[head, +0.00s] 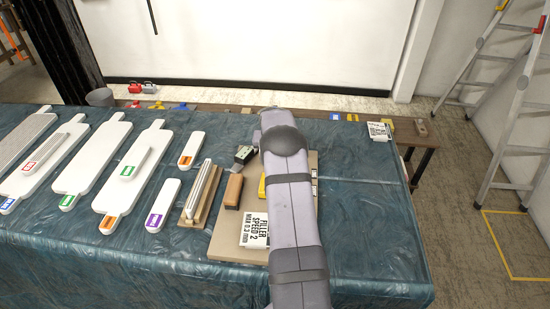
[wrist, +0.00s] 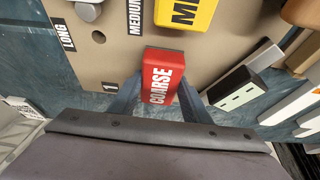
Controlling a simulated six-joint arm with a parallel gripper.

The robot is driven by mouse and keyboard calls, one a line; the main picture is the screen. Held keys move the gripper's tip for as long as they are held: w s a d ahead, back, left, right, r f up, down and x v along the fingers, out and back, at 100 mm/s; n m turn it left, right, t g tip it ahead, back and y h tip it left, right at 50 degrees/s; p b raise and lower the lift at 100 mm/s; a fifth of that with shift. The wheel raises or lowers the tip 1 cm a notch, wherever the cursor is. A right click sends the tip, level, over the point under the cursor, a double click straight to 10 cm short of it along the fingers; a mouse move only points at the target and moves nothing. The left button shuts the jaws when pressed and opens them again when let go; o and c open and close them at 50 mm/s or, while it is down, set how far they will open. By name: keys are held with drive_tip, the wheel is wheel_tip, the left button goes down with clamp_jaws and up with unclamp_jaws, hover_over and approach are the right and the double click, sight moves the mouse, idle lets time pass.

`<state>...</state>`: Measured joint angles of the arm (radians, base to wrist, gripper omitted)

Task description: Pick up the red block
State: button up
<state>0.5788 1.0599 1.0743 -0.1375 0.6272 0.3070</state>
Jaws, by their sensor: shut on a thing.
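The red block (wrist: 163,76), marked "COARSE" in white, stands out in the middle of the wrist view. My gripper (wrist: 158,92) is shut on it, with one dark finger along each side. The block shows against the edge of the beige board (wrist: 100,72). I cannot tell whether it touches the board or is held above it. In the head view my arm hides both the gripper and the red block.
A yellow block (wrist: 187,12) lies just beyond the red block. A black block with a pale green face (wrist: 236,91) is to the right. White paddles (head: 96,157) and a brown-handled block (head: 234,191) lie left of my arm. Blue cloth (head: 365,225) is clear at right.

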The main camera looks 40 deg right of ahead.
wheel_tip(320, 180, up, 10)
drive_tip(key=shift+f+b, duration=0.15)
drive_tip(key=shift+b, duration=1.05)
